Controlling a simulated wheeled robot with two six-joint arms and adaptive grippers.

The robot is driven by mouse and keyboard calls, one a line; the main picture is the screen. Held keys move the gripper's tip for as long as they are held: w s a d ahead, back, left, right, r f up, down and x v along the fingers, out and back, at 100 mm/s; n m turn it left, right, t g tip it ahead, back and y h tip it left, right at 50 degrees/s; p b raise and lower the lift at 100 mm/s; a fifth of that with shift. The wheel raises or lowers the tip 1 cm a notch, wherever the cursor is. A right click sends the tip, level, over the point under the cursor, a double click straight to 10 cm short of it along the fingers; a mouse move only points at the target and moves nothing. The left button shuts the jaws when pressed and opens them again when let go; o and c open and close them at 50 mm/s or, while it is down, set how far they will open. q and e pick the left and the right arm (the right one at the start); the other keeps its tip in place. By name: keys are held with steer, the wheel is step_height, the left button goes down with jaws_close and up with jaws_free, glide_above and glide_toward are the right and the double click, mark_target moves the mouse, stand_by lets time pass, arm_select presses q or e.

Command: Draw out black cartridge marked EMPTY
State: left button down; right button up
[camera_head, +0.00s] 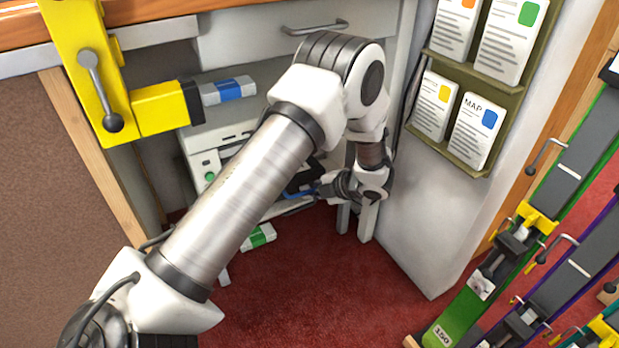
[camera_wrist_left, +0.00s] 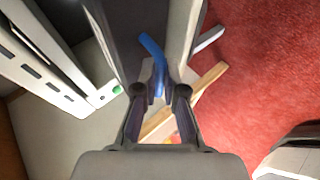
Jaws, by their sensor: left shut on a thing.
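My left gripper (camera_head: 332,187) reaches down to the front of a white machine (camera_head: 208,160) in the niche under the bench. It is shut on a blue handle-like piece (camera_head: 318,191), which also shows between the fingertips (camera_wrist_left: 161,94) in the left wrist view (camera_wrist_left: 151,50). A black part (camera_head: 305,178), possibly the cartridge, is beside the fingers at the machine's front. The forearm hides much of it, and I cannot read any EMPTY marking. I cannot tell how far it sits inside the machine. My right gripper is out of view.
A white box with a green band (camera_head: 259,236) is low by the machine. A grey and blue box (camera_head: 228,91) is above it, at a yellow arm-like fixture (camera_head: 160,108). A card rack (camera_head: 450,148) hangs on the right wall. Red carpet (camera_head: 310,285) is open in front.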

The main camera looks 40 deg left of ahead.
arm_select(q)
steer(key=c, duration=1.2)
jaws_free()
steer(key=shift+d, duration=0.1)
steer(key=v, duration=0.7)
steer(key=shift+d+r, duration=0.25)
steer(key=shift+d, duration=0.05)
steer(key=shift+w, duration=0.1)
